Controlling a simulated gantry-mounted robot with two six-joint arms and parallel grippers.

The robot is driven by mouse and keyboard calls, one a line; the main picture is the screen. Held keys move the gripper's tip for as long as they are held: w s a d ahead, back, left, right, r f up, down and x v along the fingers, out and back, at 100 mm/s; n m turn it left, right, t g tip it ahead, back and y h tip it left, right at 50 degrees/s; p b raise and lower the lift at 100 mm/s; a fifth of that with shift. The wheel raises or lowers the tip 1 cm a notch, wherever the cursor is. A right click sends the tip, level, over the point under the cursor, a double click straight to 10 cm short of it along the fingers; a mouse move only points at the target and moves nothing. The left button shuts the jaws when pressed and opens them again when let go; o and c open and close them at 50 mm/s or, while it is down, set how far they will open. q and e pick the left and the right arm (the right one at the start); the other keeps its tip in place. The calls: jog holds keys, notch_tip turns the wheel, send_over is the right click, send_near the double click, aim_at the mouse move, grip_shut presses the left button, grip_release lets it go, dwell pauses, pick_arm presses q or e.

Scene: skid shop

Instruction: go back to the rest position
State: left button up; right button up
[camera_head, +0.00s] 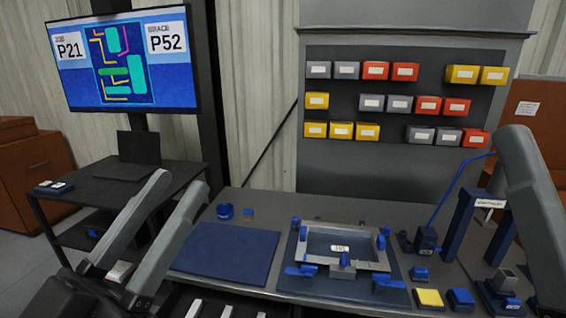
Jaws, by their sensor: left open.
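My left gripper (181,182) is at the lower left, its two long grey fingers spread apart and pointing up and away. It is open, with nothing held between the fingertips. It shows in front of the dark side stand and left of the blue mat. On the right, a large grey link of my right arm comes in at the picture edge; the right gripper is not seen.
The workbench holds a bare blue mat (224,254), a grey frame in a fixture (340,249) with blue clamps, and a yellow block (429,298). A blue post frame (483,218) stands near my right arm. Coloured bins (375,71) hang behind. A monitor (122,60) stands left.

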pick_arm(q)
jog(key=s+a+r+n+t+y, duration=0.4)
jog(key=s+a+r+t+y, duration=0.1)
jog(key=s+a+r+y, duration=0.15)
notch_tip(320, 180, up, 38)
jog(key=y+p, duration=0.2)
jog(key=p, duration=3.6)
jog(key=shift+a+n, duration=0.25)
jog(key=shift+n, duration=0.15)
jog(key=shift+w+f, duration=0.1)
notch_tip(320, 180, down, 57)
jog(key=b, duration=5.7)
jog(key=shift+f, duration=0.15)
